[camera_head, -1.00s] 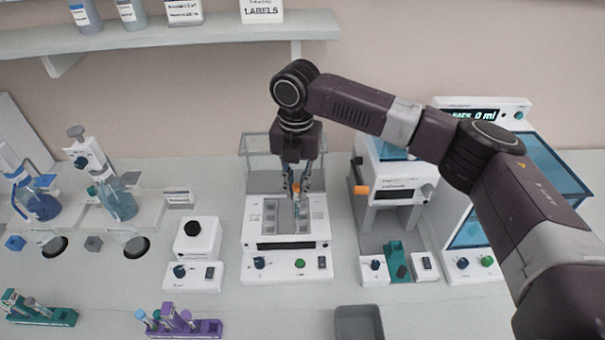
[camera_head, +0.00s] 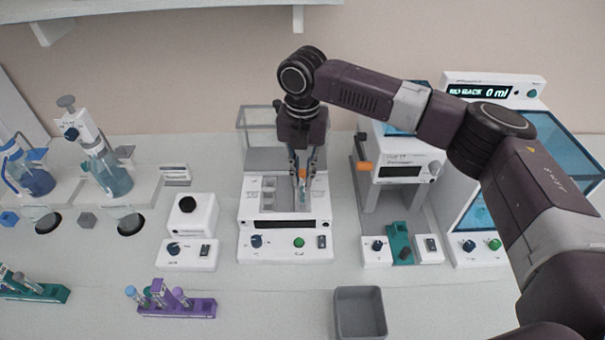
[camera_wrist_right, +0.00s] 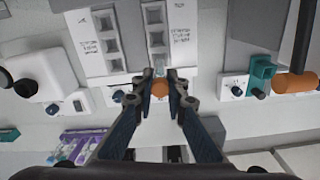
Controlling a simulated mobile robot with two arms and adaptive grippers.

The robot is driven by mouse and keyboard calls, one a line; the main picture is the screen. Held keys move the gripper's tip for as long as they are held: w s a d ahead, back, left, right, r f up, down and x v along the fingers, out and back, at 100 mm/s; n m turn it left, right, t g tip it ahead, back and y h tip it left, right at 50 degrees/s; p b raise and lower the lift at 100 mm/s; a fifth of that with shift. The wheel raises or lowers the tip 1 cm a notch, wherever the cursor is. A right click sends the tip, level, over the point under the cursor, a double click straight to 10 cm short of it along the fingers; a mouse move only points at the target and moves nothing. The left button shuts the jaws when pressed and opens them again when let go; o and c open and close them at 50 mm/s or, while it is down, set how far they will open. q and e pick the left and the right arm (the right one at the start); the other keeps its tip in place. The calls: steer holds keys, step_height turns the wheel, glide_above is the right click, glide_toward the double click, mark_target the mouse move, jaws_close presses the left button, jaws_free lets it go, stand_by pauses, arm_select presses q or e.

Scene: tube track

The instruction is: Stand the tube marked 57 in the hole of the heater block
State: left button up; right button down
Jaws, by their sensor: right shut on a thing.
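My right gripper (camera_head: 305,172) is shut on a tube with an orange cap (camera_wrist_right: 160,88). The tube (camera_head: 302,195) hangs roughly upright over the right side of the white heater block (camera_head: 285,242). The wrist view shows two columns of square wells in the block (camera_wrist_right: 88,57), with the tube near the front end of the right column. I cannot tell whether the tube's tip is inside a well. Any number on the tube is too small to read. My left gripper is not in view.
A clear lid (camera_head: 268,120) stands open behind the block. A white device with an orange knob (camera_head: 400,168) stands to the right. A purple rack (camera_head: 195,308) holds several tubes at the front. A grey bin (camera_head: 360,313) is at front right.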

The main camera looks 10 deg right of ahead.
steer(key=shift+f, duration=0.1)
stand_by(0.3)
steer(key=shift+p, duration=0.45)
steer(key=shift+p, duration=0.3)
steer(key=shift+f+p, duration=0.15)
steer(key=shift+p, duration=0.2)
stand_by(0.4)
steer(key=shift+f+p, duration=0.2)
steer(key=shift+p, duration=0.2)
steer(key=shift+f, duration=0.25)
